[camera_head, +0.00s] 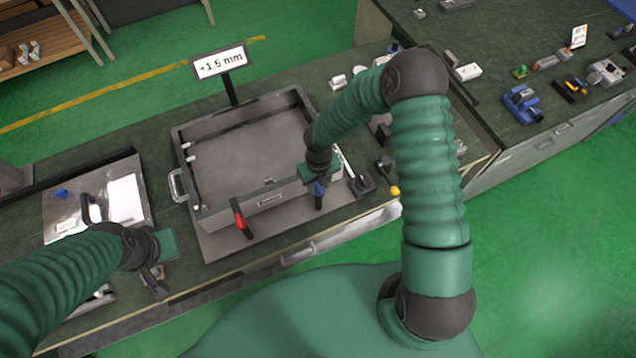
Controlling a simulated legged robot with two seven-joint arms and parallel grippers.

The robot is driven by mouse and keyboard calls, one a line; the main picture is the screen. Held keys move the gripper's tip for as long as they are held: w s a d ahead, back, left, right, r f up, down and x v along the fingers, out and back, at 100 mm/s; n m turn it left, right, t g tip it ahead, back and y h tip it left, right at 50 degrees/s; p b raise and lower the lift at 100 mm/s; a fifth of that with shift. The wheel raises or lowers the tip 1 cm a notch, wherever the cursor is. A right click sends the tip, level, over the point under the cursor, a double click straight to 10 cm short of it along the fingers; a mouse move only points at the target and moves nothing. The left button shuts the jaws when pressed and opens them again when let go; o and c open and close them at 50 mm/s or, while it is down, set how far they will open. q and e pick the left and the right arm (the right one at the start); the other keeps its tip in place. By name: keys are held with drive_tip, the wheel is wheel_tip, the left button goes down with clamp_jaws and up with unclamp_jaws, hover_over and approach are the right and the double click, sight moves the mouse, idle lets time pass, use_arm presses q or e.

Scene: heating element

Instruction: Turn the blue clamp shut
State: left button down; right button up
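The blue clamp (319,199) is at the front right of a grey metal tray-like box (197,201) on the bench. Only its lower part shows, pointing down over the box's front edge. My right gripper (318,183) is directly above the clamp, at its top end. Its fingers are mostly hidden by its own wrist, so I cannot tell whether they are closed on the clamp. A red clamp (241,221) is on the same front wall, to the left. My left gripper (154,283) hangs over the bench's front left, away from the clamps; its finger opening is unclear.
A sign reading "+1.5 mm" (220,62) stands behind the box. A metal plate (66,212) with small parts lies at left. A dark tool (362,185) and a yellow knob (395,190) are right of the clamp. A second bench (480,80) holds several tools.

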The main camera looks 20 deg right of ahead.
sight(319, 186)
drive_tip(key=shift+r, duration=0.2)
wheel_tip(319, 186, up, 16)
drive_tip(key=b, duration=0.1)
drive_tip(key=shift+r+b, duration=0.2)
drive_tip(key=shift+b, duration=0.15)
drive_tip(key=shift+w, duration=0.1)
